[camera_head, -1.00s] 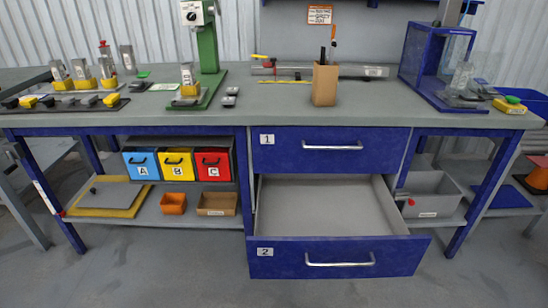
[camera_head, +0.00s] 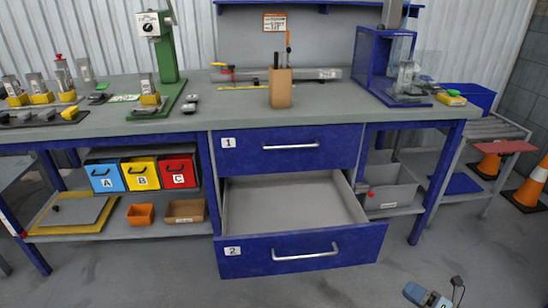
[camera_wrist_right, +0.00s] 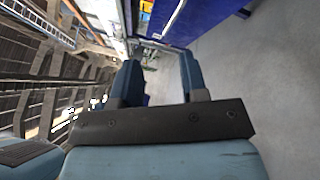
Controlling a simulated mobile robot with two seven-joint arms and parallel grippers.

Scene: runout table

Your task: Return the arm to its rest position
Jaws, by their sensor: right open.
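My right gripper (camera_head: 430,296) shows small at the bottom right of the head view, partly cut off, over the floor and apart from the workbench. In the right wrist view its two blue fingers (camera_wrist_right: 160,72) stand apart with nothing between them. My left gripper is in neither view. The workbench (camera_head: 225,98) stands ahead. Its lower drawer, drawer 2 (camera_head: 302,252), is pulled out and looks empty. Drawer 1 (camera_head: 290,152) above it is shut.
Blue, yellow and red bins (camera_head: 145,174) sit on the lower shelf at left. A grey bin (camera_head: 390,196) is right of the drawers. Orange cones (camera_head: 532,188) stand at far right beside a roller stand (camera_head: 480,130). The floor (camera_head: 400,262) before the drawers is clear.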

